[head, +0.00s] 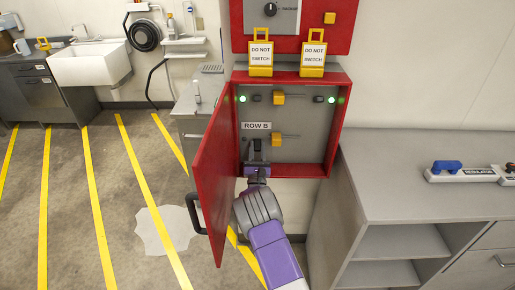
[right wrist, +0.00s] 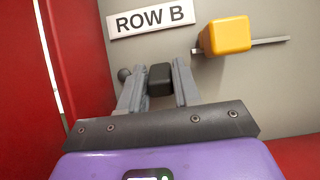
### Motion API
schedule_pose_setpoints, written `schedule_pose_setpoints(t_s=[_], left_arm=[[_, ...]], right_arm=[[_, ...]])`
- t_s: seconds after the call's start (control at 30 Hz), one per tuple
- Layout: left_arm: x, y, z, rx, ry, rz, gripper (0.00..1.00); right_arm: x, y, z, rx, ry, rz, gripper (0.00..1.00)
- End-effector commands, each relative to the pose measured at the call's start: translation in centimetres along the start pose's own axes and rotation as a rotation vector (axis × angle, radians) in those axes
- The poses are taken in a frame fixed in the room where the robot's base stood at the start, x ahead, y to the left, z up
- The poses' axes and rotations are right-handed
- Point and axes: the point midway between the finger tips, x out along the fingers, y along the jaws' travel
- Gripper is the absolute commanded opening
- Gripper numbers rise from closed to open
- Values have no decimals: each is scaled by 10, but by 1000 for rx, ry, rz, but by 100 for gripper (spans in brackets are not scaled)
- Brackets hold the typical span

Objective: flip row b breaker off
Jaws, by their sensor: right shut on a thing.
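The red breaker cabinet (head: 333,128) stands open, its red door (head: 213,178) swung out to the left. Inside, a "ROW B" label (head: 256,125) sits on the grey panel; it also shows in the right wrist view (right wrist: 151,20). Below the label, my right gripper (head: 257,150) reaches into the cabinet. In the right wrist view its fingers (right wrist: 159,84) are shut on a small black breaker handle (right wrist: 160,79). A yellow block (head: 277,139) on a grey bar is to the right of the handle. My left gripper is not in view.
The open door stands close on the left of my right arm. Green lights (head: 242,99) and another yellow block (head: 278,98) are in the upper row. Two "DO NOT SWITCH" tags (head: 261,58) hang above. A grey counter (head: 400,190) is at the right.

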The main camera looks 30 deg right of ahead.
Motion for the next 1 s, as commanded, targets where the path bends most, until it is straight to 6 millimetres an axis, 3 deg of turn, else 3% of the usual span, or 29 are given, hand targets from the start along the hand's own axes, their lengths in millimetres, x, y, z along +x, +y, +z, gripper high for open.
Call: schedule_pose_setpoints(t_s=[0.3,0.83,0.87,1.0], left_arm=[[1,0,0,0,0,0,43],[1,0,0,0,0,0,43],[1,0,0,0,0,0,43],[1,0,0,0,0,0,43]], right_arm=[[-1,1,-5,1,-119,1,2],[0,0,-6,1,-140,0,2],[0,0,-6,1,-140,0,35],[0,0,-6,1,-140,-1,53]])
